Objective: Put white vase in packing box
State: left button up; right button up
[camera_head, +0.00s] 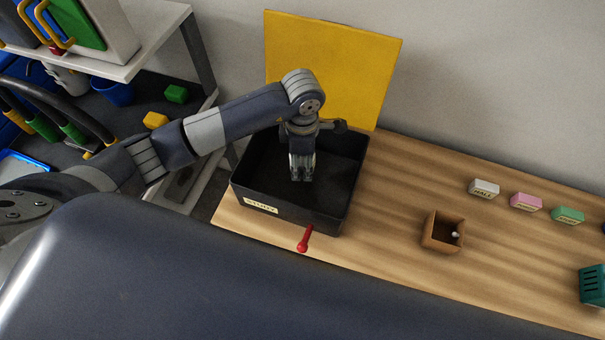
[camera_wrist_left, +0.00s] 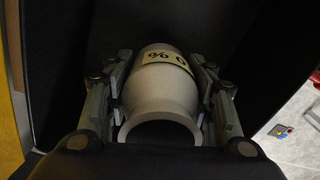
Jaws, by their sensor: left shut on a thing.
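The black packing box (camera_head: 245,186) stands on the left end of the wooden table, open at the top, with a pale label on its front. My left gripper (camera_head: 302,172) points down into the box opening. In the left wrist view, the left gripper (camera_wrist_left: 160,105) is shut on the white vase (camera_wrist_left: 160,92), with a finger on each side of its body. The vase has a label near its far end, and its round mouth faces the camera. Dark box walls surround it. In the head view the vase cannot be made out. My right gripper is not in view.
A yellow panel (camera_head: 335,60) stands upright behind the box. A red handle (camera_head: 305,238) sticks out at its front. A small brown box (camera_head: 443,232), white (camera_head: 484,188), pink (camera_head: 527,202) and green (camera_head: 567,215) blocks, and a teal container (camera_head: 594,285) are on the right.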

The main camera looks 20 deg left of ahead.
aim_at(302, 168)
pick_arm(q)
notch_tip(302, 168, down, 3)
jog(key=shift+s, duration=0.15)
notch_tip(302, 168, down, 3)
jog(key=shift+f+p, duration=0.1)
jog(key=shift+p, duration=0.5)
jog(key=shift+f, duration=0.15)
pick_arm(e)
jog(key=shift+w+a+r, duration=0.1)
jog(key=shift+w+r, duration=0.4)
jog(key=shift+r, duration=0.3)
pick_arm(q)
jog(key=shift+f+b, duration=0.2)
jog(key=shift+b, duration=0.1)
jog(key=o, duration=1.3)
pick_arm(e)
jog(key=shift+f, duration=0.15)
pick_arm(q)
jog(key=shift+r, duration=0.15)
